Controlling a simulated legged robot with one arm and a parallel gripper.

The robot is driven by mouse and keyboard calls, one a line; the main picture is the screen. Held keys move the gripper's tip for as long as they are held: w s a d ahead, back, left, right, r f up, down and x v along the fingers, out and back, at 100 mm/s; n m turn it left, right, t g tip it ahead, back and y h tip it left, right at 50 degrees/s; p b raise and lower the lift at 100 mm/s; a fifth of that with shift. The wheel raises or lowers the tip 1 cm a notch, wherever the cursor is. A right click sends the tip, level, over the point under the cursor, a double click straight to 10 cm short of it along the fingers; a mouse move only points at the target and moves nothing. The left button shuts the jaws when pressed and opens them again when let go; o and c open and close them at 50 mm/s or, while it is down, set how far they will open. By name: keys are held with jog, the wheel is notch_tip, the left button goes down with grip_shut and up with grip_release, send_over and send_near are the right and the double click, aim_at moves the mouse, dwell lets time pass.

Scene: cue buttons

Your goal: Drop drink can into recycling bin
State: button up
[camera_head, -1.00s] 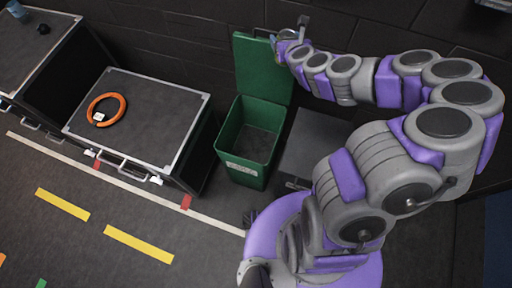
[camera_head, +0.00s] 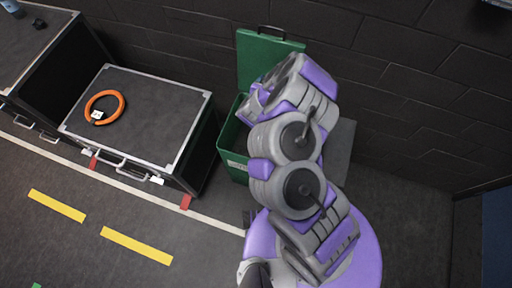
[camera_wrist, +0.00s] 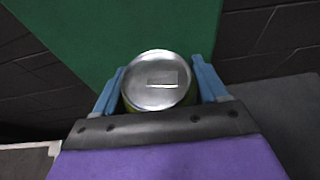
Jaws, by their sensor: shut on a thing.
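The drink can (camera_wrist: 157,82) shows its silver end in the wrist view, with a thin yellow-green strip of its side below. My gripper (camera_wrist: 160,85) is shut on it, with a blue finger on each side. The green recycling bin (camera_head: 234,160) stands against the wall with its lid (camera_head: 262,55) raised at the back. In the head view my arm covers much of the bin's opening, and the gripper fingers and can are hidden. A green surface, part of the bin, fills the upper middle of the wrist view behind the can.
A black case (camera_head: 150,110) with metal edges stands left of the bin, with an orange ring (camera_head: 104,92) on top. Another case (camera_head: 30,40) stands farther left. A brick wall (camera_head: 400,80) runs behind. The floor in front has yellow and white lines.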

jog(key=shift+s+a+f+m+h, duration=0.15)
jog(key=shift+a+f+m+h, duration=0.1)
jog(key=shift+f, duration=0.4)
jog(key=shift+s+a+f+m+h, duration=0.15)
jog(key=shift+a+f, duration=0.05)
jog(key=shift+f, duration=0.4)
jog(key=shift+m+g+h, duration=0.7)
jog(key=shift+m+g, duration=0.1)
jog(key=shift+m, duration=0.1)
jog(key=f, duration=0.1)
jog(key=s+d+f, duration=0.1)
jog(key=f, duration=0.1)
jog(key=shift+s+d+f, duration=0.2)
jog(key=shift+d+f, duration=0.05)
jog(key=shift+f, duration=0.1)
jog(key=s+a+f+m+g+h+b, duration=0.1)
jog(key=s+a+f+m+h, duration=0.1)
jog(key=a, duration=0.3)
jog(key=shift+s+f+g, duration=0.3)
jog(key=shift+s+f, duration=0.25)
jog(key=shift+f, duration=0.25)
notch_tip(320, 180, down, 6)
jog(key=s+b, duration=0.1)
jog(key=b, duration=0.2)
jog(key=shift+a+m+g, duration=0.15)
jog(key=shift+m+g, duration=0.15)
jog(key=shift+m, duration=0.1)
jog(key=shift+s, duration=0.1)
